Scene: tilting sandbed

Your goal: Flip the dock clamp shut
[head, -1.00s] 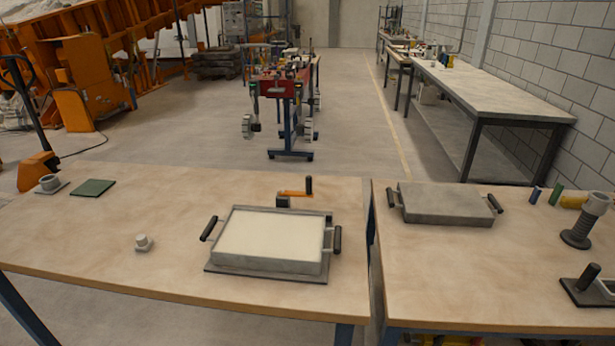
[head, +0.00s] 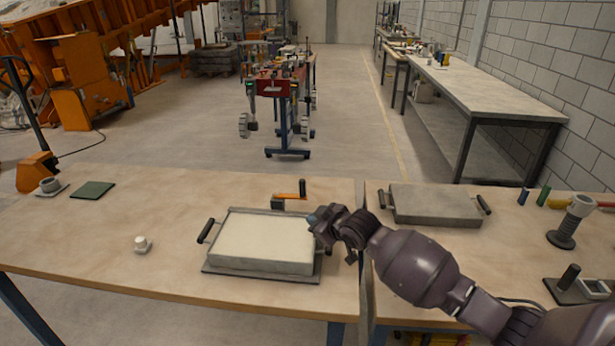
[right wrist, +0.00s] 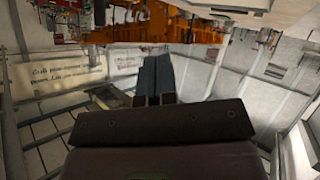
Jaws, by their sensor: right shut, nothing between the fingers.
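The dock clamp (head: 289,195) is behind the sandbed tray, near the back of the left table. It has an orange bar lying about level, a dark block at its left end and a black handle (head: 303,187) standing up at its right end. The grey sandbed tray (head: 262,267) holds pale, flat sand and sits on a dark plate. My right gripper (head: 317,218) is shut and empty over the tray's back right corner, in front of the clamp and apart from it in the picture. Its shut fingers (right wrist: 156,75) show in the right wrist view. My left gripper is out of view.
A grey lidded box (head: 436,207) and a dark-based post (head: 569,225) stand on the right table. A narrow gap separates the tables.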

